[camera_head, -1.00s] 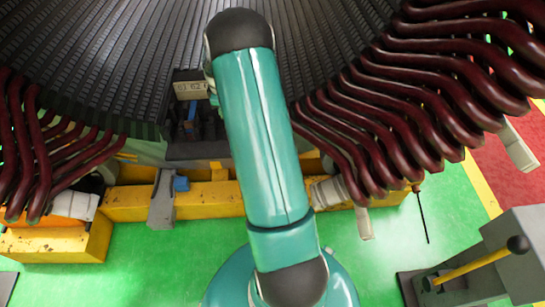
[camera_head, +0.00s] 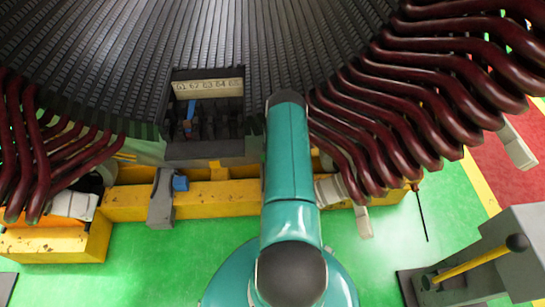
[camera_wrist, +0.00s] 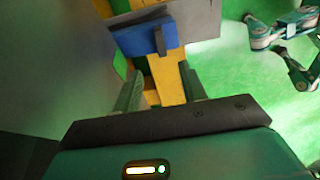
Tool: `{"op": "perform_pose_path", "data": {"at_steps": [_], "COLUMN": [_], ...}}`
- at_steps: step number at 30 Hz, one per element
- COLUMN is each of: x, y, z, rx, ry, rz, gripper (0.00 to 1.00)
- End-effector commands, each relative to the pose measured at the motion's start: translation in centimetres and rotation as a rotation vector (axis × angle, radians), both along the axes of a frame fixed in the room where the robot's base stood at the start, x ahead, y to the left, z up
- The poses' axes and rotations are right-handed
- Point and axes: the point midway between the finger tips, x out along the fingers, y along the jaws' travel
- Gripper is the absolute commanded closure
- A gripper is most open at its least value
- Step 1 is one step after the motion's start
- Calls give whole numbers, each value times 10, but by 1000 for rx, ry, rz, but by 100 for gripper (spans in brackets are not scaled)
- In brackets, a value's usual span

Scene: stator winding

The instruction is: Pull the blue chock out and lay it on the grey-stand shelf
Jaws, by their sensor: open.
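A small blue block (camera_head: 180,183), which looks like the blue chock, sits against a grey upright bracket (camera_head: 162,200) at the front of the yellow beam. In the wrist view a blue block (camera_wrist: 145,41) with a raised tab lies by a grey plate above yellow; it seems to be the same one. My gripper (camera_wrist: 160,88) is open and empty, its two green fingers apart, with the blue block beyond the fingertips. My arm hides the gripper in the head view. A grey stand (camera_head: 515,235) with a yellow lever is at the lower right.
A dark numbered rack (camera_head: 208,88) with another slim blue piece (camera_head: 190,110) stands at the stator's bottom. Dark red coil ends (camera_head: 430,90) flank both sides. The yellow beam (camera_head: 225,200) crosses the front. Green floor (camera_head: 150,265) is clear before it.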

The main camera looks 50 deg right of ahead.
Motion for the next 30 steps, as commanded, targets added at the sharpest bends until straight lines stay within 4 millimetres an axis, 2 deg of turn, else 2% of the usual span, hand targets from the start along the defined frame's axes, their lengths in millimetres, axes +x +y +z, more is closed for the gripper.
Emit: {"op": "perform_pose_path", "data": {"at_steps": [5, 8, 21, 30], "x": [0, 0, 0, 0], "y": [0, 1, 1, 1], "z": [-3, -11, -78, -116], "rx": [1, 2, 2, 0], "ry": [1, 2, 1, 0], "rz": [0, 0, -1, 0], "gripper": [58, 58, 58, 58]}}
